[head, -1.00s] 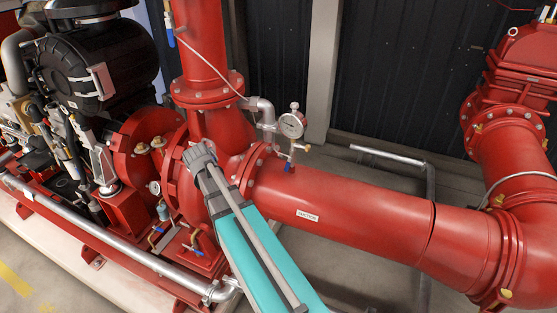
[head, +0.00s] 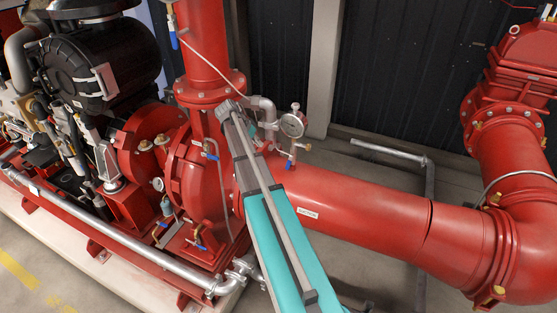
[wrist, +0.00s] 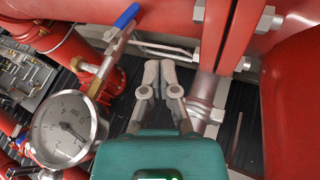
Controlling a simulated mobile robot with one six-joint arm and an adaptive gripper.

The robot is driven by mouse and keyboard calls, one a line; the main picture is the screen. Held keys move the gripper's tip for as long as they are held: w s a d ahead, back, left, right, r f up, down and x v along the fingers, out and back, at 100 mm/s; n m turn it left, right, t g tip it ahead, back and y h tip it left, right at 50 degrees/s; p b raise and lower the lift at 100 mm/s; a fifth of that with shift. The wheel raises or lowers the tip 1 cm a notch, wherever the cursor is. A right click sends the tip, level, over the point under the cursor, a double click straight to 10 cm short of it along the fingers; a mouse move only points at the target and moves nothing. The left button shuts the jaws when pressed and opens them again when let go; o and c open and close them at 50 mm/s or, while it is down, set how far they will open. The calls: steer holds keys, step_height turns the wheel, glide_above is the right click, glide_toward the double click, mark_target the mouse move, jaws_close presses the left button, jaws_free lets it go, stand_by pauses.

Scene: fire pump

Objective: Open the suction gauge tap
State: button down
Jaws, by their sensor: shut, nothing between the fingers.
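The suction gauge (head: 292,125) is a round white dial above the red suction pipe (head: 340,208). Its brass tap (head: 292,150) sits below it, with a blue handle (head: 289,165) close to the pipe top. In the wrist view the gauge (wrist: 65,128) is at lower left, and the brass tap (wrist: 105,68) runs up to the blue handle (wrist: 127,15). My gripper (wrist: 159,70) is shut and empty, its fingertips to the right of the tap in that picture, apart from it.
The red vertical pipe (head: 203,45) and pump casing (head: 200,180) are close to my arm. Another blue-handled valve (head: 210,150) is on the pump. The floor behind the suction pipe has a grey rail (head: 390,151).

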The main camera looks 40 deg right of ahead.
mark_target(289, 163)
steer(key=shift+f, duration=0.15)
steer(key=b+x, duration=0.8)
steer(key=x, duration=0.2)
steer(key=shift+s+d+f+b, duration=0.15)
steer(key=shift+s+d+b, duration=0.25)
steer(key=shift+s, duration=0.45)
steer(key=shift+s+d+f+b, duration=0.25)
steer(key=shift+s+d, duration=0.25)
steer(key=shift+s, duration=0.4)
steer(key=shift+s+d+f+b, duration=0.2)
steer(key=shift+s+f+b, duration=0.3)
steer(key=shift+b, duration=0.1)
steer(key=shift+r+p, duration=0.25)
steer(key=shift+p, duration=0.05)
steer(key=shift+r+p, duration=0.6)
